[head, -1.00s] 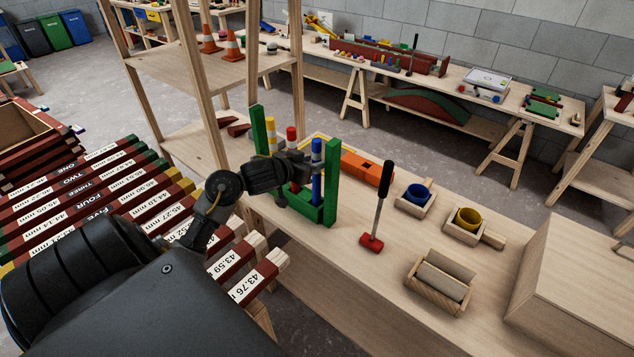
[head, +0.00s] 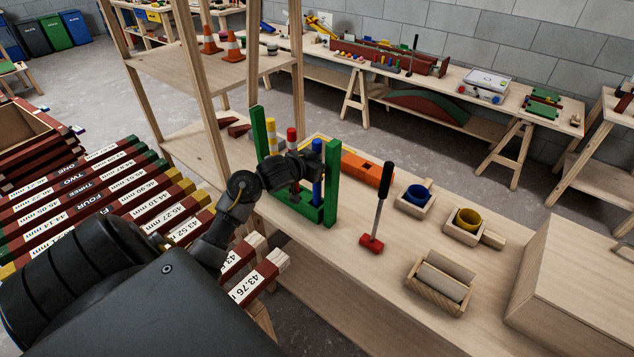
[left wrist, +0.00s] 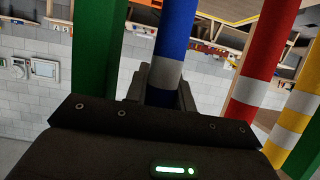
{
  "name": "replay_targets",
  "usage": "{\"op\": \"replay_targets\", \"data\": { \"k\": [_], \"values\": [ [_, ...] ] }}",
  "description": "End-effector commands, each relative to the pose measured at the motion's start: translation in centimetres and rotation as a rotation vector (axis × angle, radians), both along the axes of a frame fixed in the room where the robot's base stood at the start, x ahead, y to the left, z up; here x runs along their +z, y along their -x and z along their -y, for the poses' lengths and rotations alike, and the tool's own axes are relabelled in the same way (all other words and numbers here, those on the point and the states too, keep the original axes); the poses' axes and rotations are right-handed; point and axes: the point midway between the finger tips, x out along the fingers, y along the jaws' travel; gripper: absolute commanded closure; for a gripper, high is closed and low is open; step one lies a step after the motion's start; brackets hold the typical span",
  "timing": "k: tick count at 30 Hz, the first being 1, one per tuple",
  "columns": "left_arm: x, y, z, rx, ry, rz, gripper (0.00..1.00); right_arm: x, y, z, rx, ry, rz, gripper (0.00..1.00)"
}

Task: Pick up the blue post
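The blue post (head: 317,188) with a pale band stands upright in a green frame (head: 332,185) on the bench. My left gripper (head: 317,156) is at the post's upper part, and its fingers hide the band in the head view. In the left wrist view the blue post (left wrist: 174,40) runs between the two fingers (left wrist: 163,90), which lie close against both its sides at the pale band. The post's foot is in the frame's green base. My right gripper is not in view.
Red (head: 292,140) and yellow (head: 272,135) banded posts stand beside the blue one. An orange block (head: 365,172), a red-headed mallet (head: 376,225) and wooden holders with blue (head: 417,194) and yellow (head: 468,219) rings lie to the right. Striped battens (head: 90,195) lie left.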

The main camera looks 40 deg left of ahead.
Motion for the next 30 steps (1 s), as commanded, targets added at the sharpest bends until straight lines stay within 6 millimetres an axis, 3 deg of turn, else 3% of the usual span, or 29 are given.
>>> {"op": "replay_targets", "data": {
  "k": [11,17,30],
  "values": [
    [0.1,0.0,0.0,0.000,0.000,0.000,1.00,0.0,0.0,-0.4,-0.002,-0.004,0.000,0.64],
    [1.5,-0.1,0.0,-0.001,-0.001,0.003,1.00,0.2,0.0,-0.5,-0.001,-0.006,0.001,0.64],
    [10.0,-0.1,0.0,-0.002,-0.005,0.005,1.00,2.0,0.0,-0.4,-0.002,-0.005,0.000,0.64]
  ]
}}
